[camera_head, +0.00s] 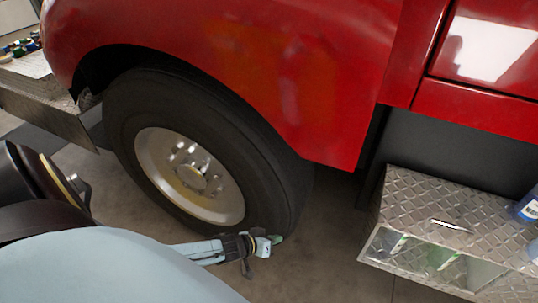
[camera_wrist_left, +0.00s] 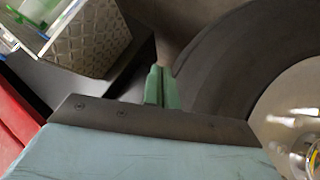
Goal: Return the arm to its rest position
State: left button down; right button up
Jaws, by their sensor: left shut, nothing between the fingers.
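My left gripper (camera_head: 276,239) is low in front of the truck's front wheel, near the lower right edge of the tyre in the head view. Its green fingers are together with nothing between them, and they also show in the left wrist view (camera_wrist_left: 161,88). The pale blue arm comes in from the bottom left of the head view. My right gripper is in neither view.
A red truck (camera_head: 300,70) stands over its black tyre (camera_head: 262,165). A diamond-plate step box (camera_head: 440,205) is at the right, with bottles on and in it. A metal bumper (camera_head: 40,105) is at the left. Bare floor (camera_head: 320,260) lies between tyre and box.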

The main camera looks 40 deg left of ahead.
pick_arm(q)
jog(key=shift+s+a+f+g+y, duration=0.1)
jog(key=shift+s+f+g+y, duration=0.25)
jog(key=shift+s+f, duration=0.8)
